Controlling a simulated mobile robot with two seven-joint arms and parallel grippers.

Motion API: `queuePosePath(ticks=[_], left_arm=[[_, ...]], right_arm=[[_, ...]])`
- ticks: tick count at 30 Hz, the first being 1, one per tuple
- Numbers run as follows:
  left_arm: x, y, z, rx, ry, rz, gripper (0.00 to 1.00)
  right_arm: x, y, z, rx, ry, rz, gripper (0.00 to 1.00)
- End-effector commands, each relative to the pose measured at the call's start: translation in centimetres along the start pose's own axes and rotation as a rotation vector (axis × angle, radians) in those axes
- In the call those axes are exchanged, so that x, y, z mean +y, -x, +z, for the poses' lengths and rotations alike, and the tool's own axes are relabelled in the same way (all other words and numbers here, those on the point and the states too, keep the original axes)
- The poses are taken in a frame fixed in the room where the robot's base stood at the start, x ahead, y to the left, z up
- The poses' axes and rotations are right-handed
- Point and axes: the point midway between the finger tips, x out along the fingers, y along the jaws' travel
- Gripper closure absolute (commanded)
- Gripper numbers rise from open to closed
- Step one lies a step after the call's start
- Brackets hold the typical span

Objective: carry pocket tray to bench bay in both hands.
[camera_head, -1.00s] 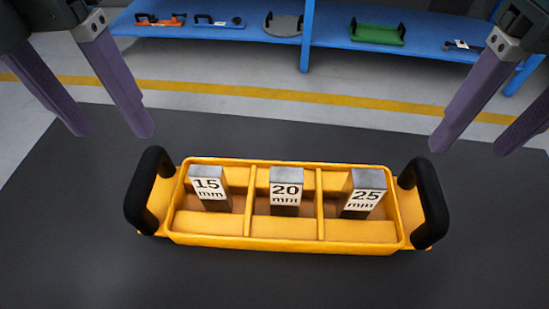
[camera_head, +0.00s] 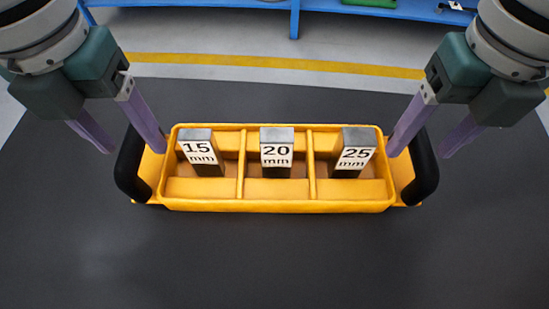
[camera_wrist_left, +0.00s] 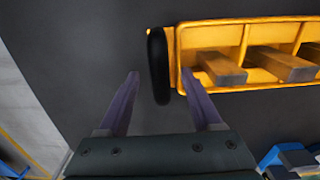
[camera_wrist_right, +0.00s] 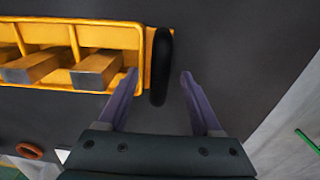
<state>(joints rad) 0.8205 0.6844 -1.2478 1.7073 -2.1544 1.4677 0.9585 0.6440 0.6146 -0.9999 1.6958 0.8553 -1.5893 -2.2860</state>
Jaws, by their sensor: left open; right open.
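The yellow pocket tray (camera_head: 280,205) sits on the dark surface with a black handle at each end. Its three compartments each hold a metal block, labelled 15 mm (camera_head: 202,152), 20 mm (camera_head: 277,150) and 25 mm (camera_head: 355,155). My left gripper (camera_head: 136,152) is open, its fingers on either side of the left handle (camera_wrist_left: 158,65). My right gripper (camera_head: 418,154) is open, its fingers on either side of the right handle (camera_wrist_right: 161,65). In both wrist views the handles show between the fingers with gaps, not clamped.
A blue bench (camera_head: 225,4) stands beyond the dark surface (camera_head: 280,265), mostly cut off at the top, with a green item (camera_head: 370,2) on it. A yellow floor line (camera_head: 230,60) runs between them. The dark surface in front of the tray is clear.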

Motion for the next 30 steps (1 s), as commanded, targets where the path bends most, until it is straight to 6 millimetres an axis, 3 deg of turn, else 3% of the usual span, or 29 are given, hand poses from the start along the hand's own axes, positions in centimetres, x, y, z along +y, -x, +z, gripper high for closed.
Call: queuePosePath(ticks=[5, 14, 30], left_arm=[[0.01, -1.10, -0.03, 0.000, 0.000, 0.001, 0.34], [0.01, -1.20, -0.02, 0.000, -0.001, 0.001, 0.35], [0.03, -1.17, -0.01, -0.001, 0.000, 0.001, 0.96]], right_arm=[[0.00, -1.07, 0.00, 0.000, 0.001, 0.000, 0.34], [-0.01, -1.18, 0.00, -0.001, 0.001, -0.001, 0.35], [-0.04, -1.15, 0.01, -0.001, 0.001, -0.001, 0.96]])
